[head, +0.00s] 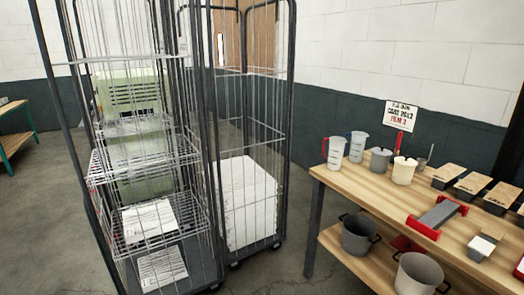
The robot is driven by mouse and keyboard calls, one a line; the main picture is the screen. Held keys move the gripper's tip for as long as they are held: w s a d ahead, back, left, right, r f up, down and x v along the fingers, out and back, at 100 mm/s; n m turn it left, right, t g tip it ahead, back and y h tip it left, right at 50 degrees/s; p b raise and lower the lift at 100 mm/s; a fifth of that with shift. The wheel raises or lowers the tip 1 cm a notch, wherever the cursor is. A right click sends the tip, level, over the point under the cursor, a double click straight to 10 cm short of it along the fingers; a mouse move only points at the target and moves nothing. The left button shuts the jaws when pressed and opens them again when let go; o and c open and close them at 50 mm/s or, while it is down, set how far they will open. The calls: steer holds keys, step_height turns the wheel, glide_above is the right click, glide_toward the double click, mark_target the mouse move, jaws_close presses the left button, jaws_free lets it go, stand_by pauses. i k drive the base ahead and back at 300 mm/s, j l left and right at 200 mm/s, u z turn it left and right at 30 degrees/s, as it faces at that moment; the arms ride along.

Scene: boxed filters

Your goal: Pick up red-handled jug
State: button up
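The red-handled jug (336,153) is a clear, pale measuring jug with dark marks. It stands upright at the far left corner of the wooden workbench (340,180), with its red handle on the left side. A similar jug with a blue handle (357,147) stands just right of it and a little behind. My gripper is not in view.
A grey pot (380,160) and a cream pot (404,171) stand right of the jugs, before a sign (401,115). A red-ended grey tool (437,215) and several boxes lie further right. Wire roll cages (247,130) stand left; floor shows between them and the bench.

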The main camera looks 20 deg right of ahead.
mark_target(336, 143)
steer(key=i+u, duration=0.3)
steer(key=i, duration=1.2)
steer(key=i+l+z, duration=0.25)
steer(key=i, duration=0.65)
steer(key=i+j+z, duration=0.25)
steer(key=i, duration=0.65)
steer(key=l, duration=0.1)
